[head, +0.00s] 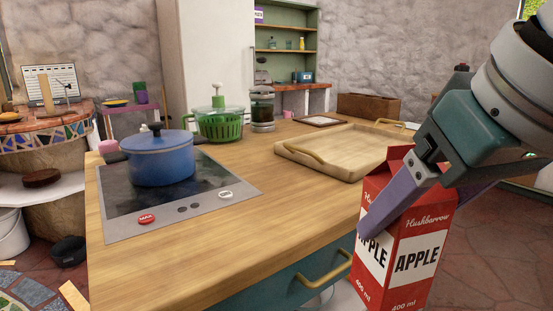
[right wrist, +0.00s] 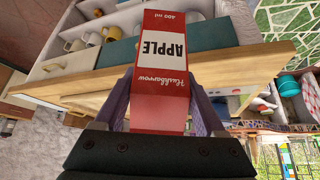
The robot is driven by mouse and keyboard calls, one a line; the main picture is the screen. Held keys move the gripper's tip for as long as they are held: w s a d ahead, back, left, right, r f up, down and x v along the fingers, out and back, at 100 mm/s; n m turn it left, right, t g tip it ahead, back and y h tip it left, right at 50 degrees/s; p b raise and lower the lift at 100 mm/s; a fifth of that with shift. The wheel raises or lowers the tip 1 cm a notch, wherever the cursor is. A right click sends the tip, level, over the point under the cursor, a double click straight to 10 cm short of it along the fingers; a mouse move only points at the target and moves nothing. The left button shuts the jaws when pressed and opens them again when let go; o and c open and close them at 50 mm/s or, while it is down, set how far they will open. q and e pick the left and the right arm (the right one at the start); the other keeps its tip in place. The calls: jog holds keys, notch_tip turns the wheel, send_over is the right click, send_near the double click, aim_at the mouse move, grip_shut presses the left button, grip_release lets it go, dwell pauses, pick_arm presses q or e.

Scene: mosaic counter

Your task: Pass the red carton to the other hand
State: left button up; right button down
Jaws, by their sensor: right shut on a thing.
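The red carton (head: 402,262) has white panels reading APPLE and stands about upright at the right of the head view, in front of the counter's edge. My right gripper (head: 412,196) comes in from the upper right and is shut on the carton near its top, one purple finger across the near side. In the right wrist view the carton (right wrist: 163,75) appears upside down between the two fingers of the right gripper (right wrist: 160,108). My left gripper is not in the head view.
A drawer handle (head: 325,270) projects near the carton. The counter's front middle is clear.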

jog(key=s+d+r+n+g+y+p, duration=0.1)
jog(key=s+r+n+p, duration=0.1)
jog(key=r+p, duration=1.5)
jog(key=s+d+r+n+y+p, duration=0.1)
jog(key=s+d+r+n+p, duration=0.1)
jog(key=r+p, duration=1.5)
jog(key=s+d+r+n+g+y+p, duration=0.1)
jog(key=s+r+n+p, duration=0.3)
jog(key=r+p, duration=1.3)
notch_tip(320, 180, up, 9)
jog(key=shift+d+r+g+y+p, duration=0.1)
jog(key=shift+d+g+y+p, duration=0.25)
jog(key=shift+d, duration=0.25)
jog(key=shift+a, duration=0.1)
jog(key=w+a+n+g, duration=0.4)
jog(key=a+n, duration=0.3)
jog(key=a, duration=0.3)
jog(key=w+a+r+n+g, duration=0.1)
jog(key=w+a+n+g, duration=0.2)
jog(key=a+n, duration=0.4)
jog(key=w+a, duration=0.1)
jog(key=a, duration=0.3)
jog(key=shift+r+g, duration=0.15)
jog(key=shift+g, duration=0.2)
